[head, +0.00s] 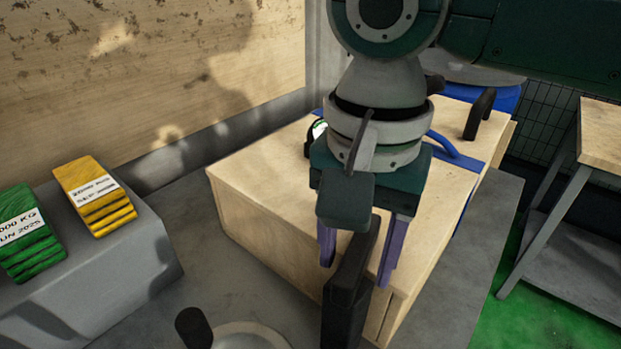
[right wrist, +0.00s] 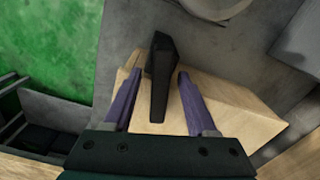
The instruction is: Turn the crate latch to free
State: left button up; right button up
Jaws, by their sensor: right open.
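The wooden crate (head: 255,185) stands on a grey surface in the middle of the head view. A black latch handle (head: 345,290) is at its near end, partly in front of my right gripper's fingers. My right gripper (head: 356,272) points down over this end with its purple fingers apart. In the right wrist view the latch (right wrist: 159,85) lies between the open fingers (right wrist: 159,76), with a gap visible on each side. The crate's light wood (right wrist: 235,105) shows beneath. My arm hides part of the crate top. My left gripper is not in view.
A second black handle (head: 480,113) and a blue handle (head: 457,150) are toward the crate's far end. Yellow (head: 95,195) and green (head: 28,235) labelled stacks sit on a grey block at left. A black knob (head: 193,327) is at the bottom. A workbench (head: 600,140) stands at right.

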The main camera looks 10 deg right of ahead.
jog(key=shift+w, duration=0.1)
grip_shut()
dwell(0.4)
dwell(1.0)
